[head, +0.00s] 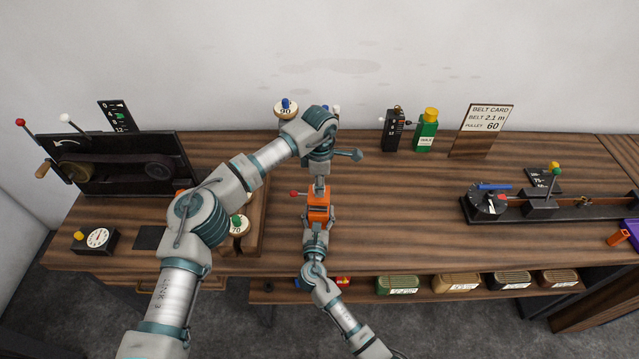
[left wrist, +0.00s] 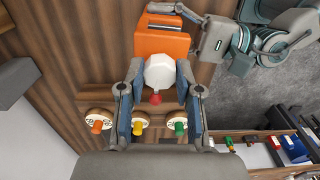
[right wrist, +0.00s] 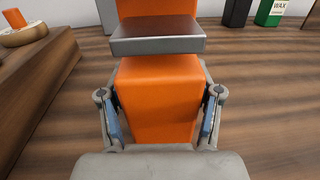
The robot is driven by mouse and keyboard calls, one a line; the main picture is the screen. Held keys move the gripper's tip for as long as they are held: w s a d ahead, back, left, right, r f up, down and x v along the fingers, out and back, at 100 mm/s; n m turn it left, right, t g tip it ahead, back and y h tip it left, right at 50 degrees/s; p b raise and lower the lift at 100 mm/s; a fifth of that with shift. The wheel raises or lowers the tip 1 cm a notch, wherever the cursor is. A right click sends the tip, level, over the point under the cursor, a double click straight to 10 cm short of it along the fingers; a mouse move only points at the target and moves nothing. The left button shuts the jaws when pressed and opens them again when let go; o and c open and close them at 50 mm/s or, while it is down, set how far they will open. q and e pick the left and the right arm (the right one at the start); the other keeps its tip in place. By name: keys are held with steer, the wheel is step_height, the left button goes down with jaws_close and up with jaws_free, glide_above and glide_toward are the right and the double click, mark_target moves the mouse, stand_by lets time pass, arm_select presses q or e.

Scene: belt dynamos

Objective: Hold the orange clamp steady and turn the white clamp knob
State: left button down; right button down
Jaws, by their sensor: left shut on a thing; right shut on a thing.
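The orange clamp (head: 319,205) stands on the wooden bench near its front edge, in the middle of the head view. My right gripper (head: 317,226) is shut on its orange body, which fills the space between the fingers in the right wrist view (right wrist: 158,100). My left gripper (head: 319,184) comes down over the clamp from above. In the left wrist view its fingers are shut around the white clamp knob (left wrist: 160,72), with the orange clamp body (left wrist: 162,42) just beyond. A red tip (left wrist: 156,98) shows beside the knob. The knob is hidden in the head view.
A black belt device (head: 115,165) stands at the left, with a dial box (head: 97,239) in front. A green wax bottle (head: 426,135) and a belt card (head: 487,120) stand at the back. A black rail (head: 600,208) lies at the right.

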arm_select(q)
steer(key=n, duration=0.4)
steer(key=shift+w+n, duration=0.2)
steer(key=shift+n, duration=0.1)
arm_select(e)
steer(key=shift+s+a+f, duration=0.1)
steer(key=shift+a, duration=0.1)
arm_select(q)
steer(key=n, duration=0.5)
steer(key=shift+w+a+n, duration=0.1)
steer(key=shift+n, duration=0.2)
steer(key=n, duration=0.5)
steer(key=shift+a, duration=0.1)
steer(key=n, duration=0.4)
steer(key=shift+a+n, duration=0.1)
steer(key=shift+n, duration=0.4)
arm_select(e)
steer(key=shift+d+f, duration=0.1)
arm_select(q)
steer(key=c, duration=0.8)
jaws_free()
steer(key=shift+o, duration=0.2)
